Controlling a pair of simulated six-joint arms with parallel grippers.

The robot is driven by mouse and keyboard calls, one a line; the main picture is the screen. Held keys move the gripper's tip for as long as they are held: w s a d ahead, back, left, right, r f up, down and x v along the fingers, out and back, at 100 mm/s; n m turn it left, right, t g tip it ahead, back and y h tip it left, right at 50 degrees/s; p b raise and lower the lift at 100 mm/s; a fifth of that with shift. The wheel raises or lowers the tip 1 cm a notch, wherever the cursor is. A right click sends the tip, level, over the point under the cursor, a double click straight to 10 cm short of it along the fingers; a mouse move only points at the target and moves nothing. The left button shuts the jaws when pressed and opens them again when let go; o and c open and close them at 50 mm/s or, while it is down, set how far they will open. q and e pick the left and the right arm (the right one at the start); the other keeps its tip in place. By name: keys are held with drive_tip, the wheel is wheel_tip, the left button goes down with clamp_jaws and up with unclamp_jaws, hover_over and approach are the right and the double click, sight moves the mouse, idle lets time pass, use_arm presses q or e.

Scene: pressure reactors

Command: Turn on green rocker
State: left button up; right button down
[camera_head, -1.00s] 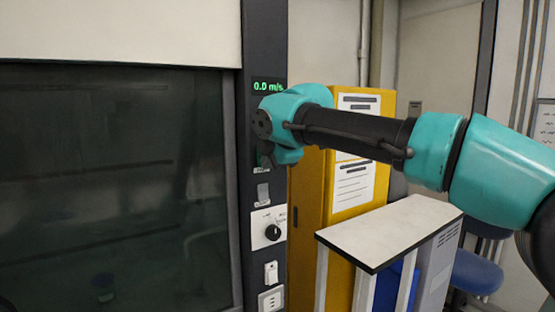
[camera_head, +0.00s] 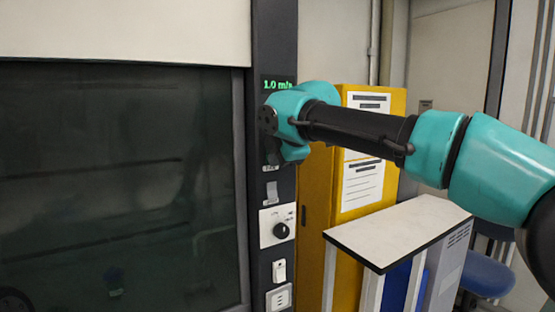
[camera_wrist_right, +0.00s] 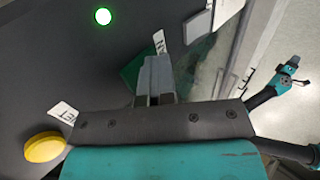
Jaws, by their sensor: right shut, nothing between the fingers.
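The green rocker (camera_wrist_right: 133,70) shows in the right wrist view as a dark green block on the dark panel, partly covered by my fingers. My right gripper (camera_wrist_right: 155,62) is shut and empty, its grey fingertips over the rocker's edge and seemingly against it. In the head view my right wrist hides the rocker. The display (camera_head: 278,85) above my wrist reads 1.0 m/s in green. A round green light (camera_wrist_right: 103,16) glows on the panel in the wrist view. My left gripper is not in view.
A yellow button (camera_wrist_right: 45,147) sits on the same panel. Below my wrist in the head view are a grey switch (camera_head: 271,193), a black knob (camera_head: 281,230), a white switch (camera_head: 279,270) and a socket (camera_head: 279,297). A yellow cabinet (camera_head: 318,210) and a white-topped cart (camera_head: 400,228) stand right.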

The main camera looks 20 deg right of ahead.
drive_tip(key=shift+r, duration=0.85)
drive_tip(key=s+f+v, duration=0.1)
drive_tip(key=v, duration=1.2)
drive_tip(key=shift+s+d+f, duration=0.35)
drive_tip(key=shift+s, duration=0.05)
drive_tip(key=shift+f, duration=0.1)
